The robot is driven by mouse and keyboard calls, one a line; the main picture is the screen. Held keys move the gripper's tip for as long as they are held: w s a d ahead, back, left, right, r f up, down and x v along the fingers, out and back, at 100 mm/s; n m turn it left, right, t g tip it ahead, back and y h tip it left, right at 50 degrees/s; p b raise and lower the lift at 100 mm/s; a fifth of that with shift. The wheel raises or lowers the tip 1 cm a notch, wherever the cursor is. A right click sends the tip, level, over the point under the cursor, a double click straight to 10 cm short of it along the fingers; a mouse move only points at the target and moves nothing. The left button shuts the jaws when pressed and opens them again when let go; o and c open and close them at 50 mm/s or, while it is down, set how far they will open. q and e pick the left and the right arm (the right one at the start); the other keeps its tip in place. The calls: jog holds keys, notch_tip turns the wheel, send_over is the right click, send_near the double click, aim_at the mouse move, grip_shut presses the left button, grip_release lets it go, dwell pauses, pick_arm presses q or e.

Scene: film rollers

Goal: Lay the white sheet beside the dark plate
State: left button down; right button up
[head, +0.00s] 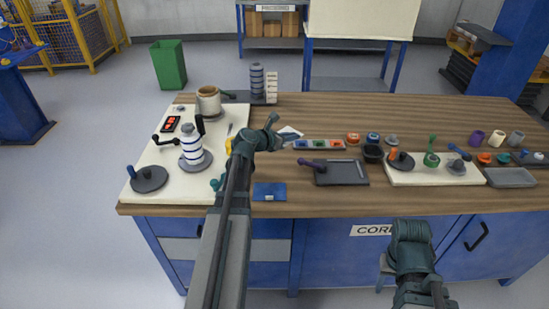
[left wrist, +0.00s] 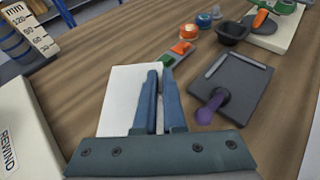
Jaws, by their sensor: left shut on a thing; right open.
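The white sheet (left wrist: 122,92) shows in the left wrist view, under and left of my left fingers. In the head view only a small part of the sheet (head: 291,131) shows past the gripper. My left gripper (head: 277,134) is shut on the sheet; its fingers (left wrist: 159,88) point along it. I cannot tell whether the sheet touches the table. The dark plate (head: 348,178) lies on the wood to the right, apart from the sheet; a purple-handled roller (head: 312,163) rests on its left side. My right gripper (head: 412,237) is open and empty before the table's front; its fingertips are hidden.
A tray of coloured inks (head: 319,145) lies behind the plate, with a dark bowl (head: 373,153) to its right. A blue card (head: 269,192) lies near the front edge. A white board (head: 152,186) with film gear fills the left. Small pots and another tray (head: 511,178) stand right.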

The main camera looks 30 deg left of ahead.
aim_at(290, 163)
pick_arm(q)
jog(key=shift+f+b, duration=5)
jog(key=shift+b, duration=0.05)
jog(key=shift+f, duration=0.2)
jog(key=c, duration=1)
grip_release()
jog(key=shift+r, duration=0.15)
jog(key=shift+s+r, duration=0.2)
jog(key=shift+r, duration=0.05)
jog(key=p+v, duration=0.4)
jog(key=v, duration=0.7)
jog(key=shift+s+a+p, duration=0.15)
jog(key=shift+s+p, duration=0.05)
jog(key=shift+p, duration=0.15)
jog(key=shift+s, duration=0.1)
